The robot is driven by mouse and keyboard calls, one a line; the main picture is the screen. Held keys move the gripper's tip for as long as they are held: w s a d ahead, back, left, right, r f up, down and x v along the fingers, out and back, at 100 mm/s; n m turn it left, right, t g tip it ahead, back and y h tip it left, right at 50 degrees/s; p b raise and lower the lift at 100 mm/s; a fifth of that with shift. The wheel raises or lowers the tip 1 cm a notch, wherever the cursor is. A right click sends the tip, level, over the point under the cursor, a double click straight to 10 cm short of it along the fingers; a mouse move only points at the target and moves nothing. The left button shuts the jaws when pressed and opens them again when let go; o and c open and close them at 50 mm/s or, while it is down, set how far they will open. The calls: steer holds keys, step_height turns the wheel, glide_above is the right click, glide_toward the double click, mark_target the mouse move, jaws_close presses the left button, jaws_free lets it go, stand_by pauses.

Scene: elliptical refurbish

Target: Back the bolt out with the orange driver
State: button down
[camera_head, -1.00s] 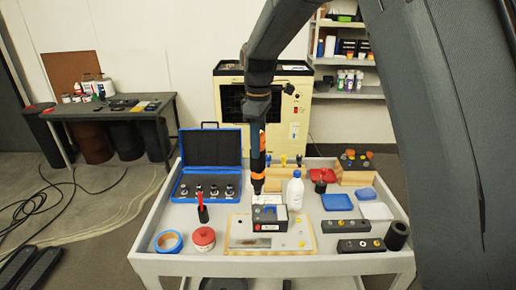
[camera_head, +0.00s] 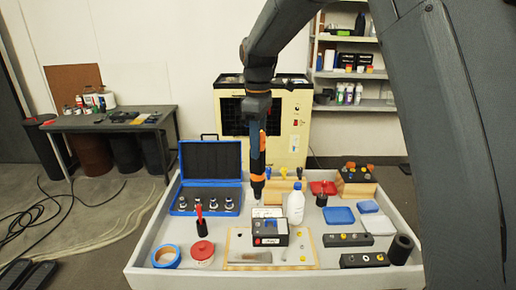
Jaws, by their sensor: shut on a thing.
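My gripper (camera_head: 257,150) points straight down over the cart and is shut on the orange driver (camera_head: 257,177). The driver is upright with its dark tip downward. Below the tip is a black block with a clear top and white label (camera_head: 268,239), on a wooden board (camera_head: 240,240). The tip appears apart from the block; the exact gap cannot be told from this single view. The bolt is too small to make out. A small yellow round piece (camera_head: 302,258) lies on the board to the right.
A white bottle (camera_head: 296,204) stands close right of the driver. An open blue case (camera_head: 211,160) is at the back left. A red-handled tool (camera_head: 201,222), blue tape (camera_head: 166,256) and red-lidded tin (camera_head: 202,252) stand front left. Dark blocks (camera_head: 348,240) and a black cylinder (camera_head: 400,248) are right.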

mark_target(258, 166)
step_height(258, 166, down, 6)
steer(key=b, duration=0.4)
steer(key=shift+r+b, duration=0.15)
steer(key=shift+b, duration=0.2)
steer(key=shift+f+b, duration=0.4)
steer(key=shift+f, duration=0.85)
steer(key=shift+r, duration=0.2)
